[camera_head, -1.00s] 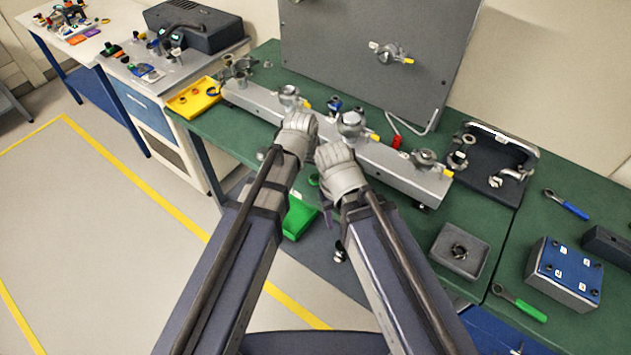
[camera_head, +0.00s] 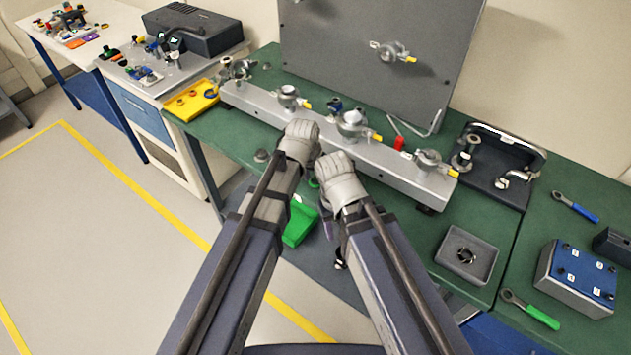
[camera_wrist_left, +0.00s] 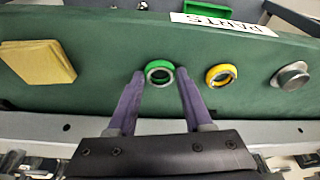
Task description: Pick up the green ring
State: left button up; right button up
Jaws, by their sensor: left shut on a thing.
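The green ring (camera_wrist_left: 158,64) lies against the green bench surface in the left wrist view, with a metal-coloured inner rim. My left gripper's two purple fingers (camera_wrist_left: 160,76) are on either side of it, shut on it. In the head view, the left gripper (camera_head: 300,142) is at the near side of the grey rail, and its hand hides its fingertips. A small green part of the ring (camera_head: 313,183) shows between the hands. My right gripper (camera_head: 338,180) is close beside the left one, and its fingers are mostly hidden.
A yellow ring (camera_wrist_left: 221,75) and a silver round part (camera_wrist_left: 291,76) lie to the ring's right. A yellow block (camera_wrist_left: 38,62) lies to its left. The grey rail (camera_head: 385,163) with several clamps runs behind the hands. A grey tray (camera_head: 467,257) stands at right.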

aim_at(314, 182)
pick_arm(q)
grip_shut()
notch_tip(314, 182, up, 10)
jog(key=p, duration=1)
